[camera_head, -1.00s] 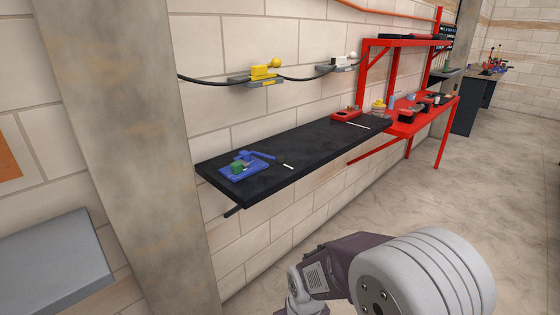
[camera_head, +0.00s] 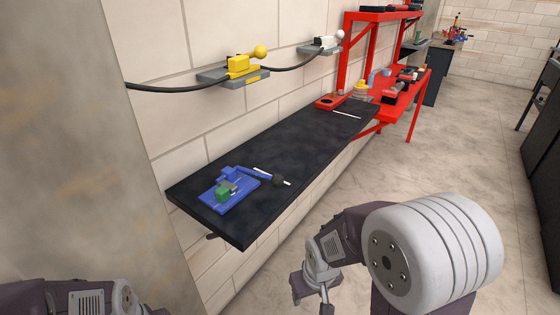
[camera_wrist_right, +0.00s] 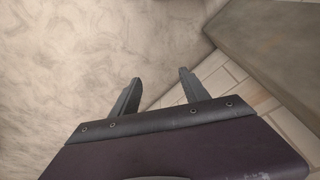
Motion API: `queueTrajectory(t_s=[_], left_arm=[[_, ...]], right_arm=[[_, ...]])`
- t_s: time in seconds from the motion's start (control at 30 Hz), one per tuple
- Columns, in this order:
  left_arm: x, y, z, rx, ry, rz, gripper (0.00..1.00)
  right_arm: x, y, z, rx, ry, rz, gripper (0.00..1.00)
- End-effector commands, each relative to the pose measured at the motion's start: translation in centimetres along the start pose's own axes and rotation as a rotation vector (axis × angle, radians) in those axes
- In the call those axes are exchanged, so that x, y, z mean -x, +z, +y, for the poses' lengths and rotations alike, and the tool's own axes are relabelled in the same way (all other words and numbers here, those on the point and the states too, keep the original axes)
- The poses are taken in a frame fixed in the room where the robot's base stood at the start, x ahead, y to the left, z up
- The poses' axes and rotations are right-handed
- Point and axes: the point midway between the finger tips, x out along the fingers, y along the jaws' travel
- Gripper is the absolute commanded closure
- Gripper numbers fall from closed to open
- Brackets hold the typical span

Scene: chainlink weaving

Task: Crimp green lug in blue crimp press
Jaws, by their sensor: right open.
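The blue crimp press (camera_head: 238,184) stands near the left end of the black wall shelf (camera_head: 275,150). Its blue lever ends in a dark grip and points right. The green lug (camera_head: 222,194) sits on the front part of the press base; I cannot tell how it is seated. My right gripper (camera_head: 322,301) hangs below and to the right of the shelf, well apart from the press. In the right wrist view its two fingers (camera_wrist_right: 158,90) are spread and empty over bare floor. My left arm shows only at the bottom left edge; its gripper is out of view.
A yellow device (camera_head: 240,64) and a white one (camera_head: 324,42) sit on wall brackets joined by a black cable. A red stand (camera_head: 400,105) with tools adjoins the shelf's far end. A concrete pillar (camera_head: 80,150) stands left.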

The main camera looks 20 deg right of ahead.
Motion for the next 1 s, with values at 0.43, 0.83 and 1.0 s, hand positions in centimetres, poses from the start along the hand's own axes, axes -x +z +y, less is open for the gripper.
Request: queueTrajectory(t_s=[0.43,0.83,1.0], left_arm=[[11.5,-1.2,0.2,0.000,0.000,-0.001,0.48],[29.0,-3.0,0.6,0.000,0.000,0.000,0.48],[30.7,-3.2,0.6,0.000,0.000,0.000,0.48]], right_arm=[[8.7,-7.6,1.8,0.158,0.034,0.196,0.47],[23.4,-18.2,0.6,0.431,-0.019,0.552,0.47],[25.1,-19.6,-0.1,0.475,-0.044,0.630,0.47]])
